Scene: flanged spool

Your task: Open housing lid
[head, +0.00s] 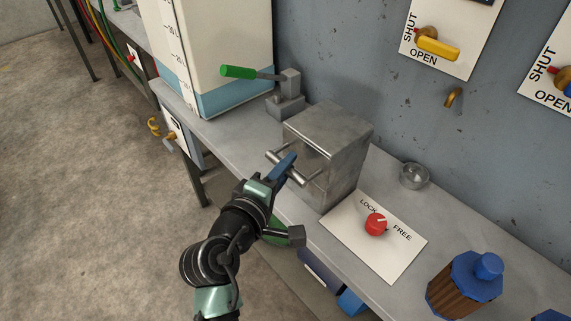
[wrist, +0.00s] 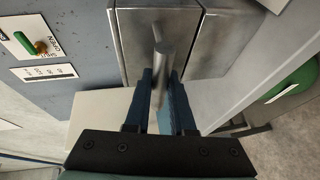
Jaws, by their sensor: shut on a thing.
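The housing is a grey metal box (head: 328,145) on the bench against the wall. A seam splits it into two parts, and it also shows as a line between two metal faces in the wrist view (wrist: 200,45). A bar handle (head: 298,179) stands off its front on short posts; the bar also shows in the wrist view (wrist: 164,50). My gripper (head: 288,164) is at the handle, its blue fingers on either side of the bar and shut on it. The fingers hide the middle of the bar. The lid looks shut or nearly so.
A white plate with a red knob (head: 376,225), marked LOCK and FREE, lies right of the housing. A green-handled lever (head: 240,72) stands to its left, close by. Open floor lies left.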

